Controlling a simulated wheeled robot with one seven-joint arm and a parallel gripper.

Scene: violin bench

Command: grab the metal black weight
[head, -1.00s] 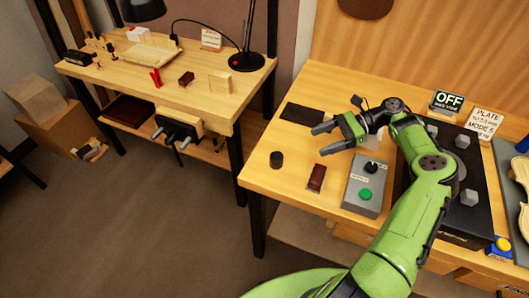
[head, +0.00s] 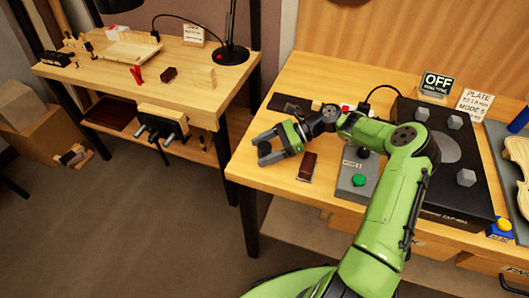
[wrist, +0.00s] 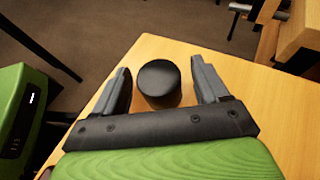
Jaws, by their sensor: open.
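The black metal weight (wrist: 159,83) is a short dark cylinder standing upright on the wooden bench top. In the wrist view it sits between the two open fingers of my gripper (wrist: 163,88), with a gap on each side. In the head view my gripper (head: 268,146) is low over the left part of the bench. The weight (head: 264,148) shows there as a dark shape between the fingers, partly hidden by them.
A dark reddish block (head: 307,166) lies just right of my gripper. A grey control box (head: 356,180) with a green button and a black plate device (head: 455,150) stand further right. The bench's left edge is close to the weight.

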